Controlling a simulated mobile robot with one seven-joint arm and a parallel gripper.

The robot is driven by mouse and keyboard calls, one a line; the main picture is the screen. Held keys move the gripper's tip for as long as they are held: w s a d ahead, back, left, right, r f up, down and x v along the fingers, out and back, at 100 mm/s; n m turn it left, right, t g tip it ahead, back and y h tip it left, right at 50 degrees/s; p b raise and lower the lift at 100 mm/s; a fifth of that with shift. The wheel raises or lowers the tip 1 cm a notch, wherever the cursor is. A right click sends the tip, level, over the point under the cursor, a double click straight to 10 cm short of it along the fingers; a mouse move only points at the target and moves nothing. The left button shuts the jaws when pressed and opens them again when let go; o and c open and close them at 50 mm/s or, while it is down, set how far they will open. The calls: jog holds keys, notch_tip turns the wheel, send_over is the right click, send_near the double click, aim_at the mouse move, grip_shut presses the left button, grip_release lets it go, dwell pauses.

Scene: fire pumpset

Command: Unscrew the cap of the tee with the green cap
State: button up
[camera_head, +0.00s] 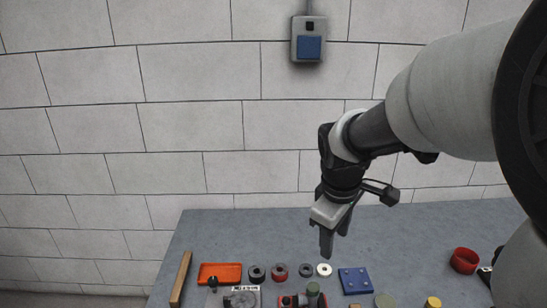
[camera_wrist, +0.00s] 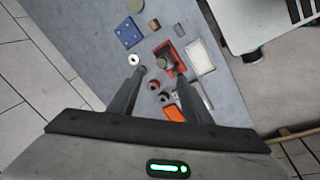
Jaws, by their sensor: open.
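The tee with the green cap stands in a red holder (camera_head: 290,301) near the front edge of the head view. Its dull green cap (camera_head: 313,288) is on top, and the tee's body is mostly cut off or hidden there. In the wrist view the cap (camera_wrist: 162,63) shows beside the red holder (camera_wrist: 170,48), just beyond the fingertips. My gripper (camera_head: 335,241) is open and empty above the table, behind and a little right of the tee. The wrist view shows its two spread fingers (camera_wrist: 160,78) with no object held between them.
An orange tray (camera_head: 220,273), dark and red rings (camera_head: 279,272), a white ring (camera_head: 324,269) and a blue block (camera_head: 355,281) lie around the tee on the grey table (camera_head: 225,232). A red ring (camera_head: 464,261) is at right. The table's back strip is clear.

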jog(key=w+f+n+g, duration=0.1)
jog(key=w+f+n, duration=0.35)
jog(key=f, duration=0.25)
jog(key=n+g+y, duration=0.1)
jog(key=n+g, duration=0.1)
jog(key=n, duration=0.2)
send_over(313, 286)
notch_tip(313, 286, down, 11)
jog(key=shift+s+d+f+p, duration=0.1)
jog(key=shift+f+p, duration=0.05)
jog(key=shift+p, duration=0.25)
jog(key=shift+f, duration=0.55)
jog(key=shift+f+b, duration=2.55)
jog(key=shift+f, duration=0.85)
jog(key=shift+c, duration=0.3)
